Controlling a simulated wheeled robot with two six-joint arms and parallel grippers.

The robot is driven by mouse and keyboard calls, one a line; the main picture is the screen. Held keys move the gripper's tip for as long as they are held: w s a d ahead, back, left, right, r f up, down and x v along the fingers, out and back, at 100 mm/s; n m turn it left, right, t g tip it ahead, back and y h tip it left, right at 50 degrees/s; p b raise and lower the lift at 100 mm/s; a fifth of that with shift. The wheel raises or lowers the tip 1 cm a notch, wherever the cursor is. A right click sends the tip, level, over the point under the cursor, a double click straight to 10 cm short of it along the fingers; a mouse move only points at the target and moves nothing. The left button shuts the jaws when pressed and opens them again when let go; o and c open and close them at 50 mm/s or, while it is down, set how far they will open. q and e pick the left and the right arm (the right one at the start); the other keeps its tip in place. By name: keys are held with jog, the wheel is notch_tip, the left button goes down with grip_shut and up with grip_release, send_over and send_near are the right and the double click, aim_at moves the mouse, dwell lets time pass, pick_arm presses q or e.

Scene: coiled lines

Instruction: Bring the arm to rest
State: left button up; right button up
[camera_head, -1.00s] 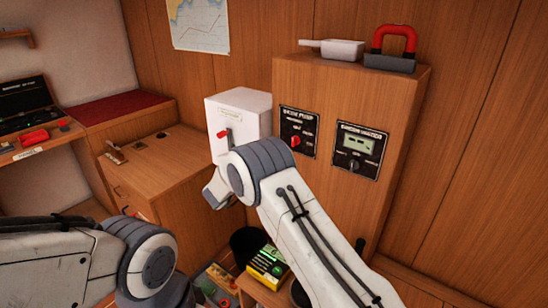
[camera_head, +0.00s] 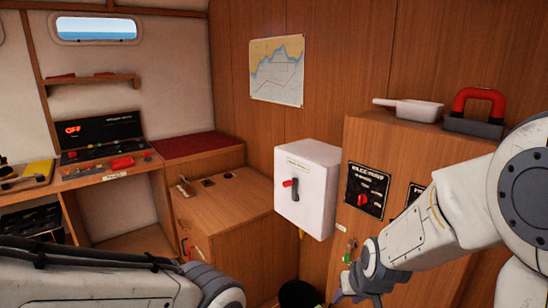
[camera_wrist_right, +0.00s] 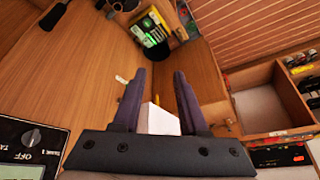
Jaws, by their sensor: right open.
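My right arm comes in from the right in the head view, in front of the wooden cabinet (camera_head: 372,140). Its gripper (camera_head: 346,290) points down and to the left, low beside that cabinet, and shows small there. In the right wrist view the two dark fingers of the gripper (camera_wrist_right: 158,78) stand apart with nothing held between them. A white box shape (camera_wrist_right: 160,120) shows beyond the gap, not gripped. My left arm crosses the bottom left of the head view; its gripper is out of the picture.
A white switch box (camera_head: 318,165) with a red lever hangs on the wall left of the right arm. A white scoop-like item (camera_head: 408,108) and a red-handled block (camera_head: 476,115) stand on the cabinet. A wooden chest (camera_head: 225,205) stands further left.

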jog(key=s+d+f+g, duration=0.1)
jog(key=s+d+g, duration=0.1)
jog(key=s, duration=0.6)
jog(key=s+a+r+n+g, duration=0.1)
jog(key=s+a+r+n, duration=0.1)
jog(key=s+a+n, duration=0.2)
jog(key=s+a+r+n+g, duration=0.2)
jog(key=s+a+r+n, duration=0.1)
jog(key=s+a, duration=0.6)
jog(key=shift+s+a+r+n+y, duration=0.3)
jog(key=shift+s+a+n, duration=0.1)
jog(key=shift+s, duration=0.35)
